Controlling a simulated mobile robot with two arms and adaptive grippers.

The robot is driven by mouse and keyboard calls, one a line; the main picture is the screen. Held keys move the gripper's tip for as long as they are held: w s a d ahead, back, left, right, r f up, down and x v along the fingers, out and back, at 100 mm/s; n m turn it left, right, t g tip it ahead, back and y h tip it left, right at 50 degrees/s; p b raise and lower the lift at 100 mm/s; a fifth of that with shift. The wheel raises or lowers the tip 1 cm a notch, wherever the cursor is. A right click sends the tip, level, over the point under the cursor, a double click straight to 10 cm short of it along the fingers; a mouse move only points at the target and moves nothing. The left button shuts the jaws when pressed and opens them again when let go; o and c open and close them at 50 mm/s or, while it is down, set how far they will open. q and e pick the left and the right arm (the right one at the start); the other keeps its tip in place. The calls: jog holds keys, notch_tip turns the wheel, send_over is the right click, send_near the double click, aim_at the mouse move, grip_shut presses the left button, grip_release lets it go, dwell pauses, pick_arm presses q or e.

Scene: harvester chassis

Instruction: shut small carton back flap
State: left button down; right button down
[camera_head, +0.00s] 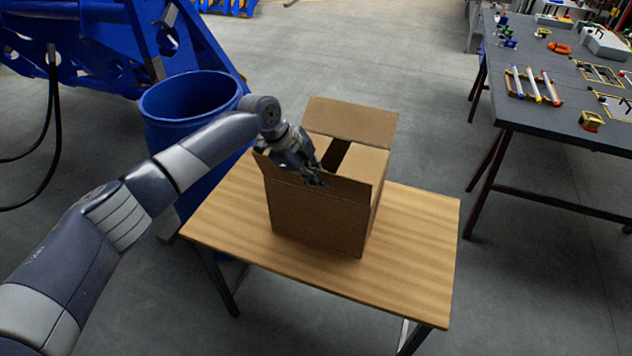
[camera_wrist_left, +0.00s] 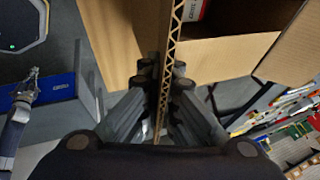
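The open brown carton (camera_head: 318,217) stands on a small wooden table in the head view. Its far flap (camera_head: 350,120) stands up, leaning outward. A pale flap (camera_head: 363,163) lies folded inward on the right, beside a dark gap. The near flap (camera_head: 345,188) stands up at the front. My left gripper (camera_head: 318,180) is over that flap's top edge. In the left wrist view, the left gripper (camera_wrist_left: 166,75) has a finger against each side of the corrugated flap edge (camera_wrist_left: 172,45). My right gripper (camera_wrist_left: 25,88) shows small at the left there; its finger state is unclear.
The wooden table (camera_head: 415,225) has bare room right of the carton. A blue barrel (camera_head: 190,95) stands close behind the table's left side. A grey workbench (camera_head: 550,115) with tools is at the right. Blue machinery (camera_head: 100,45) fills the upper left.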

dwell(0.4)
pick_arm(q)
jog(key=c, duration=1.8)
grip_release()
jog(key=shift+c, duration=0.2)
jog(key=v, duration=1.2)
jog(key=shift+w, duration=0.1)
